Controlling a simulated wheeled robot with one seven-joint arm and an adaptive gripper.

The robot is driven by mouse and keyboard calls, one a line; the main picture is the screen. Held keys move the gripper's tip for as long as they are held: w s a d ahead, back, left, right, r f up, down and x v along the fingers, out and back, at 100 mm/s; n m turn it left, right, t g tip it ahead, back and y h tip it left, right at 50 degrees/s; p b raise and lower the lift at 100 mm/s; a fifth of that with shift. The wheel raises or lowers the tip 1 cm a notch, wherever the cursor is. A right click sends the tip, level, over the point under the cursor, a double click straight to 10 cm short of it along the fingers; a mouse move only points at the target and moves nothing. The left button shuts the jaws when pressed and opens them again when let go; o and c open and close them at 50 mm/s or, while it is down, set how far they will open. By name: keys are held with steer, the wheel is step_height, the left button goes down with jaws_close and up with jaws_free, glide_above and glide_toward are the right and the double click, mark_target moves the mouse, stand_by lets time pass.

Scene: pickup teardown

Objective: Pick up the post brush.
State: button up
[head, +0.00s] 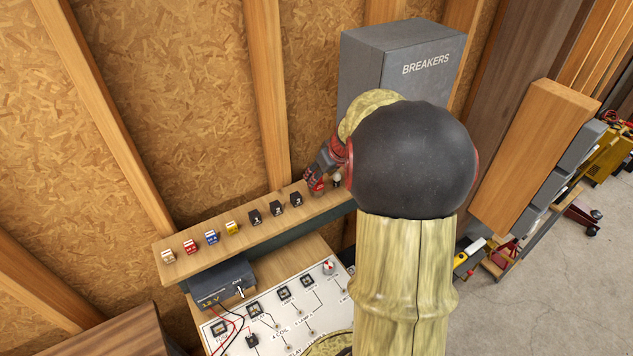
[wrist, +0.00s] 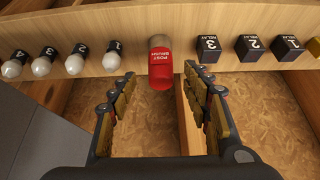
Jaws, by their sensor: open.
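The post brush (wrist: 161,68) is a short cylinder with a red labelled body and a paler top. In the wrist view it stands on the wooden shelf (wrist: 130,33), between the bulbs and the relays. My gripper (wrist: 160,76) is open, with one finger on either side of the brush's line. The fingertips are close to the brush, and I cannot tell whether they touch it. In the head view my gripper (head: 318,178) is low over the right part of the shelf (head: 200,262), and the brush cannot be clearly told from the red parts there.
Black relays (wrist: 248,48) stand on one side of the brush and several numbered bulbs (wrist: 75,64) on the other. Coloured fuses (head: 212,237) line the shelf's left end. A grey breakers box (head: 390,65) stands behind my arm. A 12 V supply (head: 222,284) and a white circuit board (head: 300,310) lie below.

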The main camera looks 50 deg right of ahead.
mark_target(317, 185)
steer(key=x, duration=0.4)
steer(key=shift+f+p, duration=0.1)
steer(key=shift+p, duration=0.25)
steer(key=shift+a, duration=0.1)
steer(key=shift+c, duration=0.7)
steer(key=c, duration=1.1)
jaws_close()
